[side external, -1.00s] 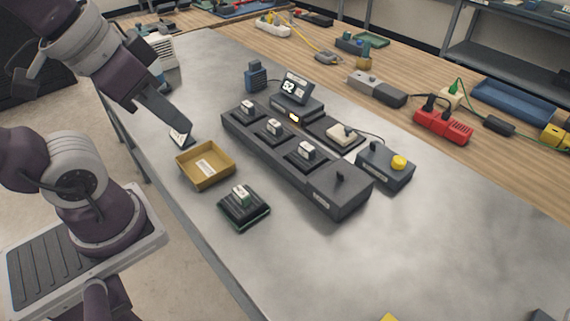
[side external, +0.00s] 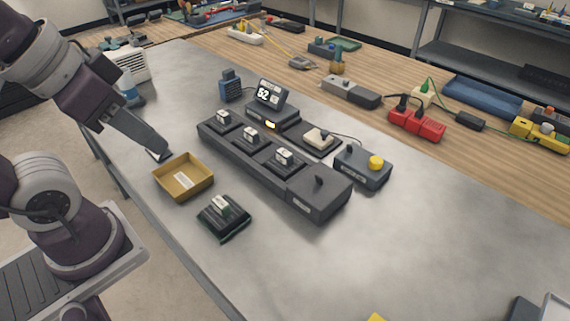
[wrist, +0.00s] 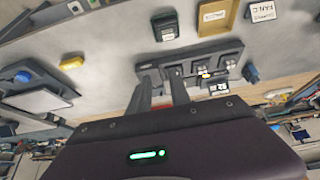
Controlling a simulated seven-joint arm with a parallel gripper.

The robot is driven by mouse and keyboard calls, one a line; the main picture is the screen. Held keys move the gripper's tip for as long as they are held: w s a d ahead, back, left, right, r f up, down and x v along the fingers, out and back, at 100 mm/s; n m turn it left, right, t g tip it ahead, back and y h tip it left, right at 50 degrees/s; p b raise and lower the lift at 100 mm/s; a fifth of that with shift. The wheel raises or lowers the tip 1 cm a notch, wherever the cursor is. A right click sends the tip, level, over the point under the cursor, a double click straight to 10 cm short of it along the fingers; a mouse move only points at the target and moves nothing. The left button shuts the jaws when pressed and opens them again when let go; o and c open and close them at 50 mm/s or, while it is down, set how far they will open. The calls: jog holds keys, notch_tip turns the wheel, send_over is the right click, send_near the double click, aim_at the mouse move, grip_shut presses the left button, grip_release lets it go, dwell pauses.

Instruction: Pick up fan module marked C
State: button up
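A loose black module (side external: 224,218) with a pale handle lies on the metal table in front of the rack; it also shows in the wrist view (wrist: 165,27). Several similar-looking modules sit in the long dark rack (side external: 322,193). The markings on the modules are too small to read. A white card (wrist: 262,11) reads "FAN C" in the wrist view, beside a tan tray (side external: 182,181). My gripper (wrist: 158,80) shows two fingers spread apart with nothing between them. In the side view it is above the table near the card, behind the tray's left edge.
A display reading 52 (side external: 269,94) stands behind the rack. A box with a yellow button (side external: 364,167) is at its right, and a blue block (side external: 230,86) at its back left. The front right of the table is mostly clear.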

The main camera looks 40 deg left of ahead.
jog(key=o, duration=0.5)
jog(key=shift+c, duration=0.2)
jog(key=w+f+n+g+y, duration=0.2)
jog(key=w+n, duration=0.2)
jog(key=w, duration=0.5)
jog(key=w+f+n+g+y, duration=0.1)
jog(key=w+f+n+g, duration=0.2)
jog(key=w, duration=0.5)
jog(key=n+t+y, duration=0.2)
jog(key=n+y, duration=0.7)
send_near(286, 153)
jog(key=shift+w+a+f, duration=0.2)
jog(key=shift+w+a, duration=0.05)
jog(key=shift+a, duration=0.25)
jog(key=shift+w+a+f, duration=0.1)
jog(key=shift+a+f, duration=0.1)
jog(key=shift+f, duration=0.05)
jog(key=x, duration=0.6)
jog(key=shift+a, duration=0.25)
